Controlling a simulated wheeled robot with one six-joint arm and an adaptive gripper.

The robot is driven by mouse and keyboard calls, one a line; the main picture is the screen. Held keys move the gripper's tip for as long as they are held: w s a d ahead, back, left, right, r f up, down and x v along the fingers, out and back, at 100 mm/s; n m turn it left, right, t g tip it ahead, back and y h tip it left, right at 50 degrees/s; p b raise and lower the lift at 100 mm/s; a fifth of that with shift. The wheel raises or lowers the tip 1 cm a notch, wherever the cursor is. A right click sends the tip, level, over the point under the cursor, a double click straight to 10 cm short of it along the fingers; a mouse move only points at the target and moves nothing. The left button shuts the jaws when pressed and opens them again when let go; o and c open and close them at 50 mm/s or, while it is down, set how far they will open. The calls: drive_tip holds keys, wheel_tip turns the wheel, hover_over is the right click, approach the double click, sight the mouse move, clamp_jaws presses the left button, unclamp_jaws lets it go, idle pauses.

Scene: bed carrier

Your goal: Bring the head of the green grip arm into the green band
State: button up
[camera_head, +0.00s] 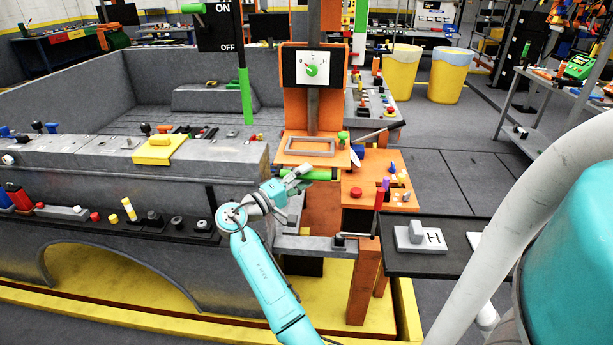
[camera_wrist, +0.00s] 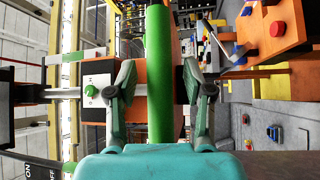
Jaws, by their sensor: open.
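A green horizontal grip bar (camera_head: 318,174), which looks like the green grip arm, sticks out below the orange plate of the dial post. In the wrist view the bar (camera_wrist: 159,60) runs upright through the picture. My gripper (camera_head: 299,178) is at the bar's left end. In the wrist view my gripper (camera_wrist: 160,88) is open, one finger on each side of the bar, with gaps showing. A green stretch (camera_head: 360,14) on a striped upright strip right of the post may be the green band. I cannot tell which part is the arm's head.
A white dial (camera_head: 312,68) with a green knob is on the orange post. An ON/OFF panel (camera_head: 219,26) with a green upright bar (camera_head: 246,95) is left of it. A grey bed wall (camera_head: 225,165) and orange control box (camera_head: 382,190) flank my gripper. A black shelf (camera_head: 440,262) stands right.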

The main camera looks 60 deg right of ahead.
drive_tip(key=shift+s+d+r, duration=0.1)
drive_tip(key=shift+s+d, duration=0.1)
drive_tip(key=shift+d, duration=0.3)
clamp_jaws()
wheel_tip(320, 180, up, 11)
idle(0.4)
unclamp_jaws()
drive_tip(key=v, duration=1.2)
